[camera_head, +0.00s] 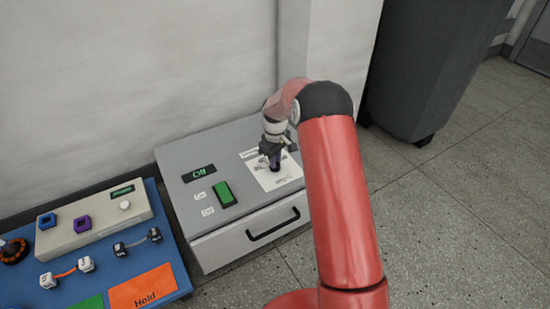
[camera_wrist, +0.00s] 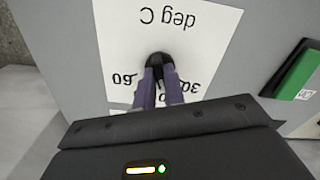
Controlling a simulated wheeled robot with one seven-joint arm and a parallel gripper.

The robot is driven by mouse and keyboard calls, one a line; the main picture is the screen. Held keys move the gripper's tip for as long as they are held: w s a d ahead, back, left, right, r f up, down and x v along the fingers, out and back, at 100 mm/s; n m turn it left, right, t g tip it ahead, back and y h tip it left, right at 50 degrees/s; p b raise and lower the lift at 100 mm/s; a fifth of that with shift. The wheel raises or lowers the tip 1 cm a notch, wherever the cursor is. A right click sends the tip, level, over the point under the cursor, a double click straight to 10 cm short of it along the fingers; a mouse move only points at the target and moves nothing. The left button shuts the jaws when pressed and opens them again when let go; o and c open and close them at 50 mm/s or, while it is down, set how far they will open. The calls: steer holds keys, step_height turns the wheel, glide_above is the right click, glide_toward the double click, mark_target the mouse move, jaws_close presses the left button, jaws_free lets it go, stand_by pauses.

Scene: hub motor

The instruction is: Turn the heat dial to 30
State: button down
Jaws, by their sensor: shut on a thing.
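The heat dial is a small dark knob (camera_wrist: 159,62) on a white label (camera_wrist: 205,20) on top of the grey box (camera_head: 228,140). In the wrist view the label reads "deg C", upside down, with "60" left of the knob and "30" right of it. My gripper (camera_wrist: 160,78) is shut on the knob from above. Its purple fingers and dark body hide the lower part of the label and much of the knob. The dial's exact setting cannot be told. In the head view my gripper (camera_head: 274,165) stands over the label (camera_head: 281,178).
The box has a green switch (camera_head: 226,194), a display (camera_head: 199,172) reading "Off" and a drawer handle (camera_head: 272,226) on its front. A blue board (camera_head: 170,250) with a control panel lies at left. A wall is behind; a dark bin (camera_head: 425,70) stands at right.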

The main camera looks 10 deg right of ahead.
steer(key=n+p, duration=0.1)
steer(key=n, duration=0.2)
steer(key=shift+r+n, duration=0.1)
steer(key=shift+n, duration=0.3)
steer(key=shift+n+p, duration=0.55)
steer(key=shift+n, duration=1.35)
steer(key=c, duration=1.5)
jaws_free()
steer(key=shift+r+p, duration=0.45)
steer(key=shift+r, duration=3.4)
